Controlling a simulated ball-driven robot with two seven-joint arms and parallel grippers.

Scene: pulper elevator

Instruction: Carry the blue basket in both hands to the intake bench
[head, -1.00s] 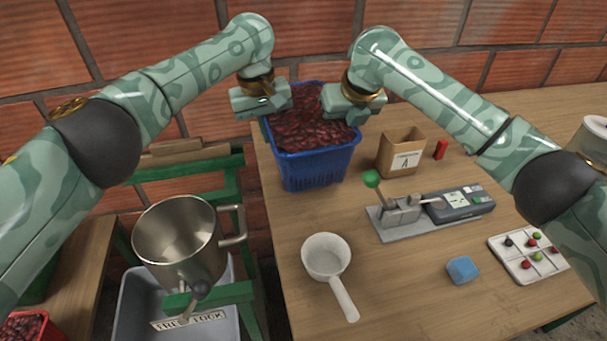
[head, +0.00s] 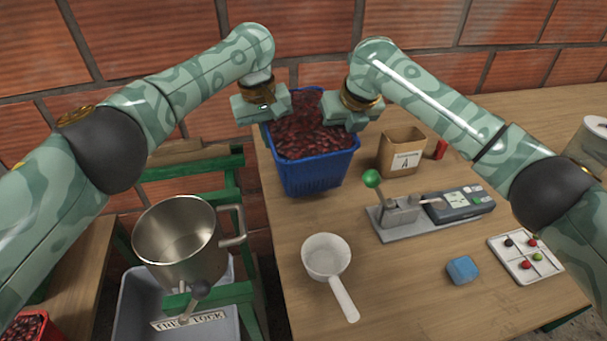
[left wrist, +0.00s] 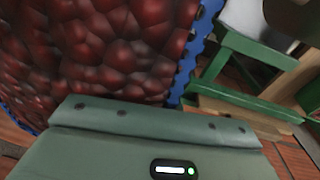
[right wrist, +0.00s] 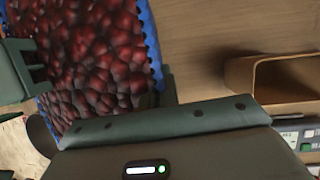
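The blue basket (head: 315,172), heaped with dark red cherries (head: 300,130), is at the back left of the wooden bench. I cannot tell whether its bottom touches the bench. My left gripper (head: 262,108) is shut on its left rim. My right gripper (head: 350,112) is shut on its right rim. In the left wrist view the blue rim (left wrist: 187,65) runs behind my finger. In the right wrist view the rim (right wrist: 152,45) runs down to my finger. The fingertips' contact with the rim is mostly hidden. Nothing in view is labelled as the intake bench.
A paper box (head: 402,155), a red item (head: 441,149) and a lever device (head: 425,212) stand right of the basket. A white ladle (head: 327,258), blue block (head: 462,270) and sample tray (head: 522,268) lie nearer. A steel pot (head: 180,240) and grey tub (head: 140,305) are left, by a green frame (head: 200,165).

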